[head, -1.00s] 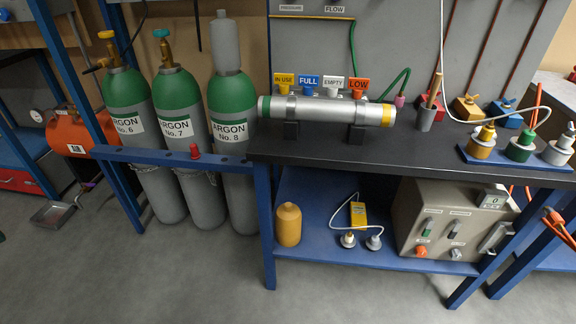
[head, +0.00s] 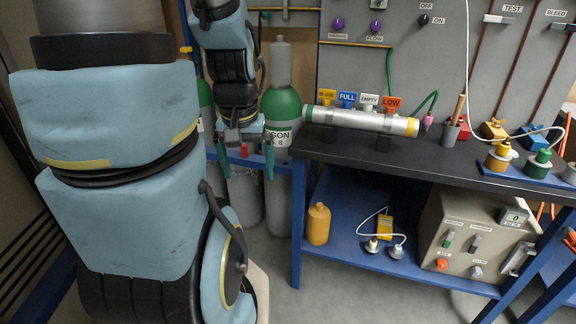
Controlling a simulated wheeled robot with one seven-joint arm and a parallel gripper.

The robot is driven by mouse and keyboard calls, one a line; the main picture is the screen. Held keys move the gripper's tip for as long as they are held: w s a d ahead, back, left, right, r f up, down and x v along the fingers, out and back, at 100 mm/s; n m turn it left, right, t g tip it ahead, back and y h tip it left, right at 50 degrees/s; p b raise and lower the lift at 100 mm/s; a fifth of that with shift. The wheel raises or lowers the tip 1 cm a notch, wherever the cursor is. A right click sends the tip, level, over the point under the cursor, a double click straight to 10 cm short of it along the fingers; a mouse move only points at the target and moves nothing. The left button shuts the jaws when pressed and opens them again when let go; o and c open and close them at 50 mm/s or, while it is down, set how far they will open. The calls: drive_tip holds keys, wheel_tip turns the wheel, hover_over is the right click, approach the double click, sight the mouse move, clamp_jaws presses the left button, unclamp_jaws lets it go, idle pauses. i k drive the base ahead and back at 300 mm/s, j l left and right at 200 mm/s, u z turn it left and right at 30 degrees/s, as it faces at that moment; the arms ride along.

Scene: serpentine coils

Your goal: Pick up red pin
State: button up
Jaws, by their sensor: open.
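The red pin (head: 244,150) stands on the blue rail (head: 283,166) in front of the argon cylinders in the head view. Only a small part of it shows between the fingers. My gripper (head: 246,168) points down at the rail, its two dark green fingers apart, one on each side of the pin in the picture. The gripper is open and empty. I cannot tell how far the fingertips are from the pin in depth.
Green and grey argon cylinders (head: 283,104) stand just behind the rail. A black bench top (head: 345,152) holding a silver tube (head: 350,119) lies right of it. A yellow-orange bottle (head: 318,224) is on the blue shelf below. Grey floor is clear in front.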

sight(244, 152)
drive_tip(key=i+j+u, duration=0.4)
drive_tip(key=i, duration=0.35)
drive_tip(key=i+u, duration=0.35)
drive_tip(key=i, duration=0.35)
